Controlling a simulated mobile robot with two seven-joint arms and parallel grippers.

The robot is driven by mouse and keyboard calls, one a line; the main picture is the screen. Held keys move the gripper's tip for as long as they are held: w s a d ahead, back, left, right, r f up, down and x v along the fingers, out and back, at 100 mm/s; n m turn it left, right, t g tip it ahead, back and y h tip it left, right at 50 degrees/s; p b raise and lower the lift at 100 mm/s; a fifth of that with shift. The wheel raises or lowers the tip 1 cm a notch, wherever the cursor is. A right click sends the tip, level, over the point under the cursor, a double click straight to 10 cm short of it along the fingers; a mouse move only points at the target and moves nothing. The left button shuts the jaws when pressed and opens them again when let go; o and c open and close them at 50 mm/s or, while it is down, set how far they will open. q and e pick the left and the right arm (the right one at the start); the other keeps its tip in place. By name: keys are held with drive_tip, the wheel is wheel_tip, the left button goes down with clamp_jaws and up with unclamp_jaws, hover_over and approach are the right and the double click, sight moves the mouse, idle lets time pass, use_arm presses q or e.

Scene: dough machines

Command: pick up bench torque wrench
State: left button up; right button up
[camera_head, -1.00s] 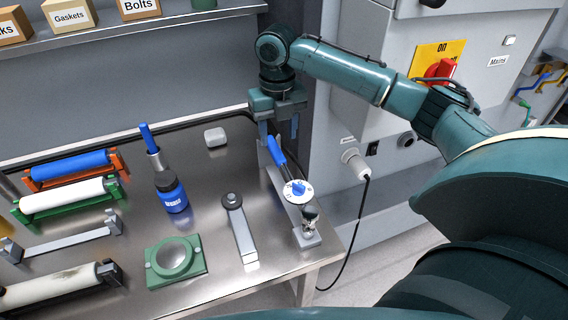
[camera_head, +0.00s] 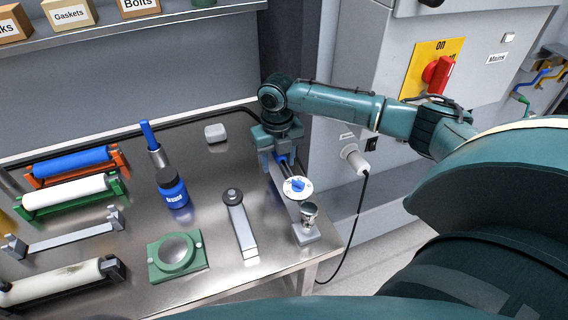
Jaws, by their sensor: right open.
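The bench torque wrench (camera_head: 297,188), with a round white dial, a blue knob and a blue handle, lies along the right edge of the steel bench. Its near end is by a small metal cup on a grey block (camera_head: 307,232). My right gripper (camera_head: 281,160) is open, pointing down over the handle end of the wrench. Its fingers appear to be on either side of the blue handle, which they and the gripper body mostly hide. I cannot tell whether they touch it. My left gripper is not in view.
A grey bar tool with a black knob (camera_head: 240,225) lies just left of the wrench. A blue grease jar (camera_head: 172,190), a green round-topped fixture (camera_head: 175,255) and several rollers stand further left. A grey cabinet (camera_head: 375,110) rises close on the right.

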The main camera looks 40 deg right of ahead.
clamp_jaws()
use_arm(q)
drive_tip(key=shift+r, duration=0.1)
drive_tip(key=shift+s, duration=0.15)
use_arm(e)
drive_tip(key=shift+r, duration=0.1)
drive_tip(key=shift+r, duration=0.15)
